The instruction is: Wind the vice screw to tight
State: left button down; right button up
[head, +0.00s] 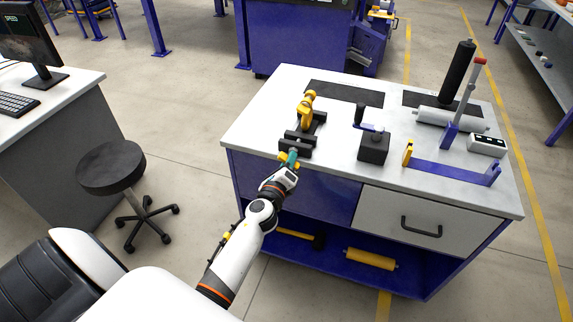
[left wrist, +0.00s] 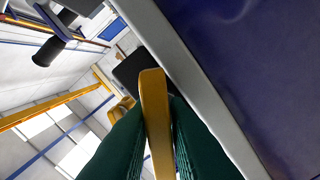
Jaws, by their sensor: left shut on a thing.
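The vice (head: 297,141) is a dark block with jaws, near the front edge of the white bench top. A yellow screw handle (head: 283,157) shows at its front, partly covered by my gripper. My left gripper (head: 291,158) has teal fingers and reaches the front of the vice from below. In the left wrist view, the yellow handle (left wrist: 154,110) runs between the two dark green fingers, which are shut on it. The dark body of the vice (left wrist: 132,72) is partly hidden behind the handle. How far the jaws are closed is too small to tell. My right gripper is not in view.
A yellow part (head: 307,106) stands just behind the vice jaws. A dark block with a crank (head: 373,147) is to the right. A blue bar fixture (head: 450,172) lies further right. The bench's blue front and grey drawer (head: 405,215) are below. A stool (head: 112,167) stands left.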

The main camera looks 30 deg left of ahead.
pick_arm(q)
jog(key=shift+m, duration=1.1)
jog(key=m, duration=0.3)
jog(key=shift+p, duration=0.35)
jog(key=shift+m, duration=0.9)
jog(key=m+p, duration=0.1)
jog(key=m, duration=0.2)
jog(key=shift+r+p, duration=0.1)
jog(key=shift+p, duration=0.2)
jog(key=shift+m, duration=0.9)
